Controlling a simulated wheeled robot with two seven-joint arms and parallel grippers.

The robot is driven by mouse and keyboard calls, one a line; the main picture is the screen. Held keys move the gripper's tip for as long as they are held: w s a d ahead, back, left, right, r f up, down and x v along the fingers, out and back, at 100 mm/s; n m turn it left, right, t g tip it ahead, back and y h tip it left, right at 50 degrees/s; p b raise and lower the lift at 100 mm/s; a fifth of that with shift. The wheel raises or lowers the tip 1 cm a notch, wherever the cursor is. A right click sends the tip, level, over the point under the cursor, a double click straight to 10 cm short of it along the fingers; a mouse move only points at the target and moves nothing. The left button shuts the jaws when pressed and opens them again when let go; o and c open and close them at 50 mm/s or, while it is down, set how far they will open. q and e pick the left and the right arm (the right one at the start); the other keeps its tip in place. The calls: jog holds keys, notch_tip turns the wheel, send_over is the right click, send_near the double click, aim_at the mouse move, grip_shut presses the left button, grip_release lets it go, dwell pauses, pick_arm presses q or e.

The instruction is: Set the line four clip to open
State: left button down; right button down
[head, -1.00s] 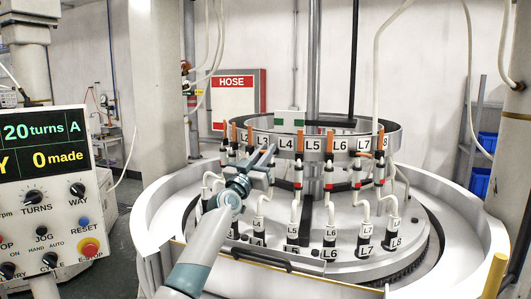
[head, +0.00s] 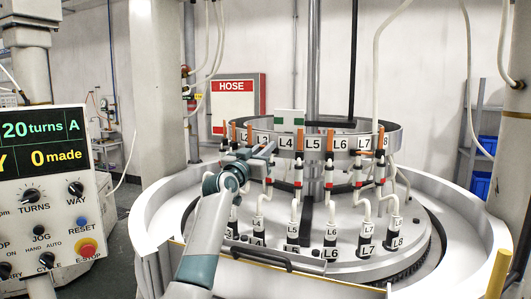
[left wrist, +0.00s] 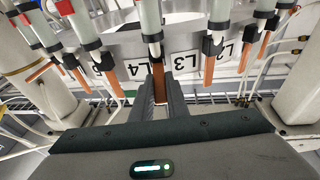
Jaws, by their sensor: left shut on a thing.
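The line four clip is an orange lever (left wrist: 158,76) between the L4 label (left wrist: 154,72) and the L3 label (left wrist: 185,62) in the left wrist view. My left gripper (left wrist: 162,98) is shut on it; the fingers cover its sides and part of its free end. The lever looks roughly in line with its white tube (left wrist: 150,18). In the head view, my left gripper (head: 266,150) is at the ring (head: 395,137), and its arm hides part of the lines on the left. My right gripper is not in view.
Neighbouring orange levers stand close on both sides, such as the one by L5 (head: 300,140) and the one by L2 (left wrist: 210,68). White hoses run down to the labelled lower blocks (head: 331,238). A control panel (head: 45,195) stands at the left.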

pick_arm(q)
jog(key=shift+w+d+r+g+y+p, duration=0.1)
jog(key=shift+w+r+g+y+p, duration=0.1)
jog(key=shift+r+g+y+p, duration=0.55)
jog(key=shift+w+d+r+g+y+p, duration=0.15)
jog(key=shift+g+p, duration=0.1)
jog(key=shift+g, duration=0.55)
jog(key=shift+w+r+g+y+p, duration=0.1)
jog(key=shift+w+g+p, duration=0.1)
jog(key=shift+g, duration=0.55)
jog(key=c, duration=1.7)
grip_release()
jog(key=shift+s, duration=0.1)
jog(key=shift+b+v, duration=0.75)
jog(key=b+v, duration=0.8)
jog(key=v, duration=0.7)
jog(key=shift+s+a+r, duration=0.2)
jog(key=shift+s+a, duration=0.05)
jog(key=shift+s, duration=0.05)
